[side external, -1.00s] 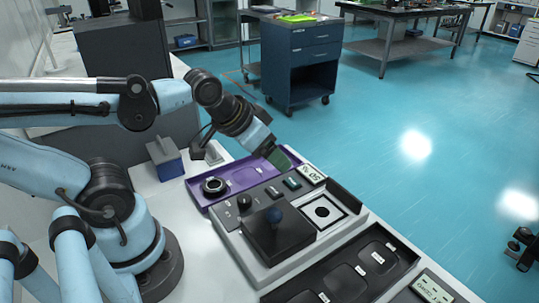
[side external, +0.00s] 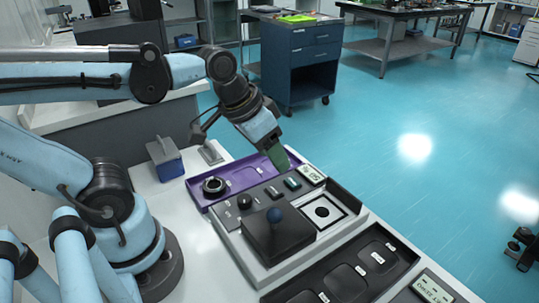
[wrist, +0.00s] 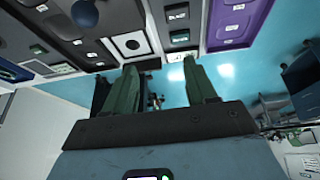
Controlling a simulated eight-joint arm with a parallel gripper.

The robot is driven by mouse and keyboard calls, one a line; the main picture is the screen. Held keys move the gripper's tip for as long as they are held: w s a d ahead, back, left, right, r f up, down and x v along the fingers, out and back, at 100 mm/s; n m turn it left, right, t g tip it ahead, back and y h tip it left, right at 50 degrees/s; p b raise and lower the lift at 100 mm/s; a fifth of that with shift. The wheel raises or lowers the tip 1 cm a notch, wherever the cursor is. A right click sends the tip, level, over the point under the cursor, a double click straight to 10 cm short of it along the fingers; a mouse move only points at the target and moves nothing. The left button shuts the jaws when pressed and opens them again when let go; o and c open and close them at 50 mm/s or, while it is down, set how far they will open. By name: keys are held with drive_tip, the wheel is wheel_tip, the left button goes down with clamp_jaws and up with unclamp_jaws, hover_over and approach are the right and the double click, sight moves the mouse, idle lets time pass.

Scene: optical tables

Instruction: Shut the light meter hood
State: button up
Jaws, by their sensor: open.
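The light meter (side external: 247,258) is a grey box on the white bench. The opening is uncovered. My gripper (side external: 279,157) has green fingers and hangs over the far edge of the purple tray, behind the meter. In the wrist view the fingers (wrist: 162,85) are apart with nothing between them.
A purple tray (side external: 197,193) with a round black part lies behind the meter. A black tray (side external: 408,262) with several dark pads is in front. A blue box (side external: 168,168) stands at left. Dark walls edge the meter's right side.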

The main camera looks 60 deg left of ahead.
sight(274, 209)
drive_tip(key=s+d+r+m+g+h, duration=0.1)
drive_tip(key=s+d+r+m+g, duration=0.1)
drive_tip(key=s+d+r+g, duration=0.3)
drive_tip(key=shift+w+d+f, duration=0.15)
drive_tip(key=shift+d+f, duration=0.2)
drive_tip(key=shift+f, duration=1.5)
drive_tip(key=shift+w+d+f, duration=0.15)
drive_tip(key=shift+d+f, duration=0.2)
drive_tip(key=shift+f, duration=1.5)
drive_tip(key=shift+w+d+f, duration=0.15)
drive_tip(key=shift+d+f, duration=0.2)
drive_tip(key=shift+f, duration=1.5)
clamp_jaws()
